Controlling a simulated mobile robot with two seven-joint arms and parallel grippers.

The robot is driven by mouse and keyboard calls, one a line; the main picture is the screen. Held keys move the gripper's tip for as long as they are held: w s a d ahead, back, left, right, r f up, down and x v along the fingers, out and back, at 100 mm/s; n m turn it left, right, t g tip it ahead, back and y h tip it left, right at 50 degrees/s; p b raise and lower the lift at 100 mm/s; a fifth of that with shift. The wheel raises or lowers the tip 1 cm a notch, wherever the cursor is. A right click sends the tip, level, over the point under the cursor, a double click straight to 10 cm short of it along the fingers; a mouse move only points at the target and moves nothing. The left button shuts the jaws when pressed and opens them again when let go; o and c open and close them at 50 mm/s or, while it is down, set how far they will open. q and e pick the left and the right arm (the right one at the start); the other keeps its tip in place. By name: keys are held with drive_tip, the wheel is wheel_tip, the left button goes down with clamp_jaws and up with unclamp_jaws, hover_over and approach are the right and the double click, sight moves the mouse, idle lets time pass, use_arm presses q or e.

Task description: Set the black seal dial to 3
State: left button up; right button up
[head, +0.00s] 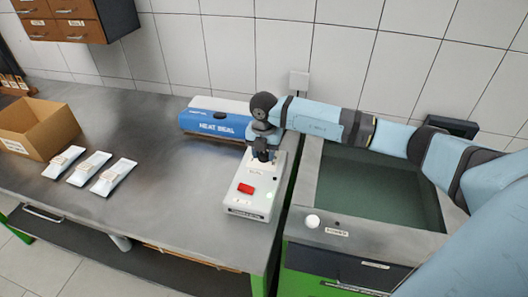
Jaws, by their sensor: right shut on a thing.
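The grey-white control box (240,209) stands at the right end of the steel table, with a red switch (246,188) on its top. My right gripper (263,156) points down at the far end of this box and is shut on the black seal dial. The gripper and wrist hide most of the dial, so its pointer and number marks cannot be read. A blue and white heat sealer (212,122), marked "HEAT SEAL", lies just behind the box. My left gripper is not in view.
Three white pouches (88,168) lie left of centre near a cardboard box (38,127). The middle of the steel table (165,190) is clear. A sunken dark green tank (368,195) with a white knob (312,221) lies right of the table, under my right arm.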

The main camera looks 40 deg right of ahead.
drive_tip(key=o, duration=0.9)
wheel_tip(320, 180, up, 14)
drive_tip(key=shift+f+b, duration=0.1)
drive_tip(key=shift+b, duration=0.2)
idle(0.4)
